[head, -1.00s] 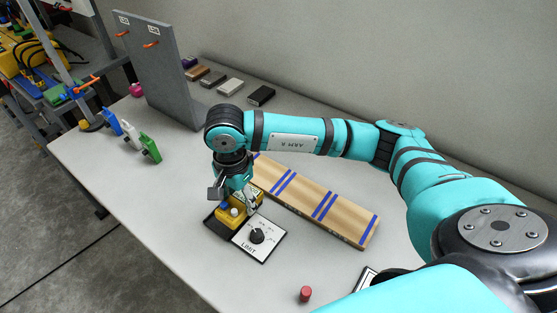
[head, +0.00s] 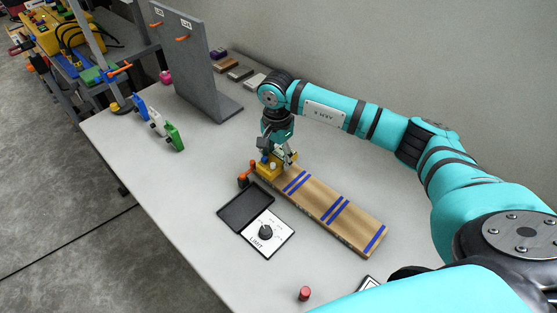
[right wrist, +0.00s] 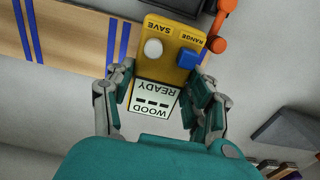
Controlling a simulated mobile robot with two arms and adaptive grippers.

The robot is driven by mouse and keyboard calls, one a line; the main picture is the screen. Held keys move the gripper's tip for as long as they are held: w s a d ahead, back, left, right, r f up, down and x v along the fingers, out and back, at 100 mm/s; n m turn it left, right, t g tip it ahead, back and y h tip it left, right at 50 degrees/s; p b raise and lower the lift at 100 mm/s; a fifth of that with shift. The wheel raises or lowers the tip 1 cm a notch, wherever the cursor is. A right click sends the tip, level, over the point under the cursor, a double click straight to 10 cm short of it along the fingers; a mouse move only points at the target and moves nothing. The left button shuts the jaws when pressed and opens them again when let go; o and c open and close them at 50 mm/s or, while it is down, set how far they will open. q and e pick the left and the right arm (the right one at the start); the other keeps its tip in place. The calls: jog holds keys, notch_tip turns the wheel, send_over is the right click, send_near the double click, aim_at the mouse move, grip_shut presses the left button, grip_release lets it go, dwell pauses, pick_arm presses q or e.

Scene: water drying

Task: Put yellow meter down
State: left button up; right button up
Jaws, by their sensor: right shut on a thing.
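The yellow meter (head: 268,170) is at the left end of the wooden board (head: 330,207) with blue stripe pairs. In the right wrist view the meter (right wrist: 172,48) shows a white button, a blue button and a display reading WOOD READY. My right gripper (head: 278,156) is shut on the meter, with one finger on each side of it in the right wrist view (right wrist: 160,95). I cannot tell whether the meter touches the board or hangs just above it. The black pad (head: 245,206) beside the LIMIT dial plate (head: 266,234) is bare. My left gripper is not in view.
An orange-ended object (head: 246,174) lies just left of the meter. A grey upright panel (head: 182,60) with orange hooks stands behind. A red cylinder (head: 304,293) stands near the front.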

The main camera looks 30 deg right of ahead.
aim_at(279, 156)
jog(key=shift+w+d, duration=0.2)
jog(key=shift+d, duration=0.15)
notch_tip(279, 156, down, 3)
jog(key=shift+f+p, duration=0.2)
jog(key=shift+p, duration=0.35)
jog(key=shift+f, duration=0.1)
jog(key=shift+f, duration=0.15)
jog(key=o, duration=1.4)
